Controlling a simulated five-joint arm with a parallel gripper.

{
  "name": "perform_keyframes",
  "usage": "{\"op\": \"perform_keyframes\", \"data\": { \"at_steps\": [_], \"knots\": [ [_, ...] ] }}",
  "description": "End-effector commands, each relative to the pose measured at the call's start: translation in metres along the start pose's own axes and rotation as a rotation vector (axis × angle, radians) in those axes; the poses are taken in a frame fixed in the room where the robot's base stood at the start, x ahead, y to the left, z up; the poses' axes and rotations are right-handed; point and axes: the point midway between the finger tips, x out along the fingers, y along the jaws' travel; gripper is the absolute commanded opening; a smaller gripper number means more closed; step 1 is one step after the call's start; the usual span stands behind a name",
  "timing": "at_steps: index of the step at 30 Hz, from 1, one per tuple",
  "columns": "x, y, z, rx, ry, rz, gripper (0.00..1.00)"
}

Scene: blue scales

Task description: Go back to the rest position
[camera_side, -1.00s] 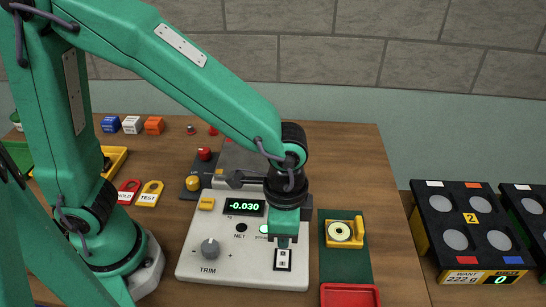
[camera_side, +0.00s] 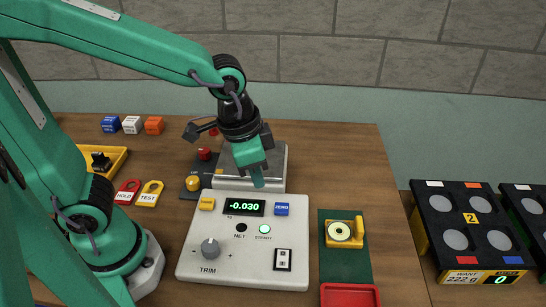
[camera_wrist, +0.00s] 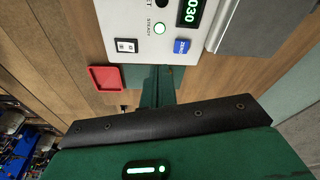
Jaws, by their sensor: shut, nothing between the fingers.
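My gripper (camera_side: 258,182) is shut and empty. The console's display (camera_side: 244,208) reads -0.030 and the STEADY light (camera_side: 265,229) glows green. The blue ZERO button (camera_side: 282,209), the TRIM knob (camera_side: 210,248) and a black-and-white switch (camera_side: 283,260) are in clear view.
A green mat (camera_side: 345,269) with a yellow holder (camera_side: 358,233) and a red tray (camera_side: 350,295) lies right of the console. HOLD (camera_side: 127,192) and TEST (camera_side: 150,194) tags lie left. A black pad unit (camera_side: 430,215) stands beyond the table's right edge.

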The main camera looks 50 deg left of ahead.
Motion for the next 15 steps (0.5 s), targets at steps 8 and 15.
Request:
{"op": "perform_keyframes", "data": {
  "at_steps": [8, 15],
  "knots": [
    [-0.039, -0.045, 0.029, -0.184, 0.118, -0.048, 0.00],
    [-0.064, -0.072, 0.061, -0.332, 0.213, -0.099, 0.00]
  ]
}}
